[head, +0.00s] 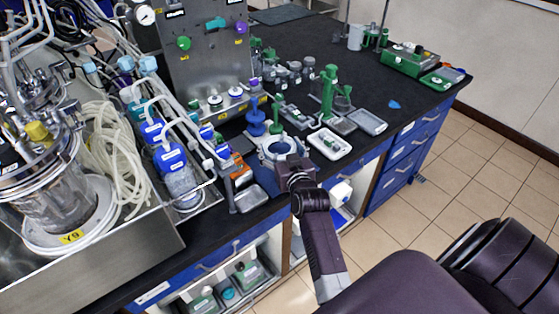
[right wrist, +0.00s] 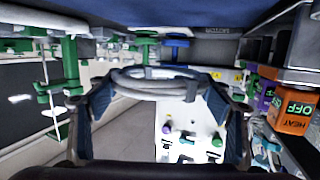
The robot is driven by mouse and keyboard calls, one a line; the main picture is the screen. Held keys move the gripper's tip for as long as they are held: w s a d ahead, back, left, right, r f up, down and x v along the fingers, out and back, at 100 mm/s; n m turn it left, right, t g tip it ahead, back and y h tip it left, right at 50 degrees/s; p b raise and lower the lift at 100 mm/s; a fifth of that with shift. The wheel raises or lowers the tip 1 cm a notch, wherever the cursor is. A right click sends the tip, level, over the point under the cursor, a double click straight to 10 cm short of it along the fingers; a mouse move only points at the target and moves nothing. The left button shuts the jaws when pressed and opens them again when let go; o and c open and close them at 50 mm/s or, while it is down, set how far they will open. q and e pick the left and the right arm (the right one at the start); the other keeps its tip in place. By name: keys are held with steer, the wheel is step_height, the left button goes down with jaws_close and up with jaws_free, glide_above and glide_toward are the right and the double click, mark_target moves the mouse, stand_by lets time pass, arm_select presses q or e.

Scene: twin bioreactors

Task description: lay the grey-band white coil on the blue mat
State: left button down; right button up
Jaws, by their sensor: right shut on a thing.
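My right gripper (head: 288,164) is over the front edge of the dark bench in the head view. In the right wrist view, my right gripper (right wrist: 162,90) is shut on the white coil (right wrist: 150,89), a pale ring of tubing spanning the space between the two fingers. My left gripper is not in view.
A glass bioreactor vessel (head: 45,190) with tubing stands at the left. A steel panel (head: 205,70) rises behind. A white tray (head: 329,143), a green stand (head: 328,92) and a grey tray (head: 367,121) stand right of the gripper. Bare bench lies toward the back right.

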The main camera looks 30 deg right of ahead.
step_height(320, 180, down, 2)
steer(key=shift+f, duration=2.05)
steer(key=o, duration=1.2)
steer(key=shift+f, duration=0.1)
steer(key=shift+c, duration=0.2)
